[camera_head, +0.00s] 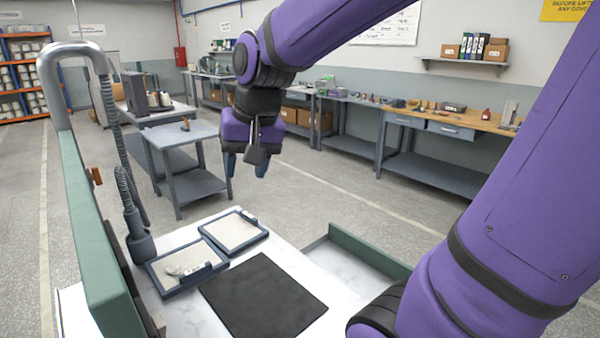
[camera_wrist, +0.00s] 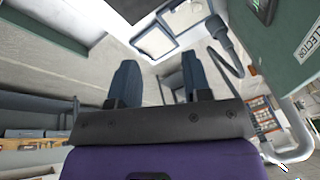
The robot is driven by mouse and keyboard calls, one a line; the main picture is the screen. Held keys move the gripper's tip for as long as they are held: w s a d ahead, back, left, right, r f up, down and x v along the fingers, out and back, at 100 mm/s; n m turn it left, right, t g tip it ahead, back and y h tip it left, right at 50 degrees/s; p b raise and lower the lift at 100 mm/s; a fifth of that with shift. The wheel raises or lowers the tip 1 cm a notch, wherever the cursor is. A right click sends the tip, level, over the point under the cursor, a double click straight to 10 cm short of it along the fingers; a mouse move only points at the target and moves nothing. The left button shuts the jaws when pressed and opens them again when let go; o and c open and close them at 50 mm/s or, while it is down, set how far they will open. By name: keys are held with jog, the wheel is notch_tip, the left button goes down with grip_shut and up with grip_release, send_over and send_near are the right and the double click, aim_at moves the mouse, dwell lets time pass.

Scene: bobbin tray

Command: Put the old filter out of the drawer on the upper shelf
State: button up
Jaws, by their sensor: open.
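My gripper (camera_head: 246,166) is open and empty, held in the air above and behind the white worktop (camera_head: 188,318). Its two dark blue fingers (camera_wrist: 158,80) stand apart in the wrist view, with nothing between them. A green-walled open compartment (camera_head: 372,250), which may be the drawer, lies at the right of the worktop; my arm hides part of it. A small pale object (camera_head: 186,269) lies in the nearer shallow tray (camera_head: 167,294). I cannot tell whether it is the old filter. A wall shelf (camera_head: 463,64) at the back right holds binders and boxes. I cannot tell which shelf is the upper one.
A second, pale-filled tray (camera_head: 267,234) sits behind the first. A black mat (camera_head: 262,298) lies in front. A green panel (camera_head: 93,235) and a grey hose (camera_head: 119,150) stand at the left. A grey cart (camera_head: 182,135) and workbenches (camera_head: 440,128) stand beyond open floor.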

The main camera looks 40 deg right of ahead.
jog(key=s+d+r+n+t+h, duration=0.1)
jog(key=s+n, duration=0.3)
jog(key=s, duration=0.7)
jog(key=shift+s+d+r+t, duration=0.3)
jog(key=shift+s+r+t, duration=0.05)
jog(key=shift+r+t, duration=0.15)
jog(key=shift+o, duration=0.5)
jog(key=shift+s, duration=0.25)
jog(key=w+f+m+g+y, duration=0.35)
jog(key=w+f, duration=0.25)
jog(key=w, duration=0.6)
jog(key=w+f+m+g+y, duration=0.25)
jog(key=w+f+m, duration=0.2)
jog(key=w, duration=0.65)
jog(key=w+d+f+m+y, duration=0.1)
jog(key=w+f+m+y, duration=0.25)
jog(key=w+f, duration=0.6)
jog(key=m+y, duration=0.4)
jog(key=m, duration=0.2)
send_near(199, 267)
jog(key=shift+s+d+r+t, duration=0.1)
jog(key=shift+d+r+t, duration=0.35)
jog(key=shift+r, duration=0.15)
jog(key=shift+a+f, duration=0.2)
jog(key=shift+f, duration=0.1)
jog(key=x, duration=1)
jog(key=shift+s+a+f, duration=0.1)
jog(key=shift+s+f, duration=0.05)
jog(key=shift+f, duration=0.15)
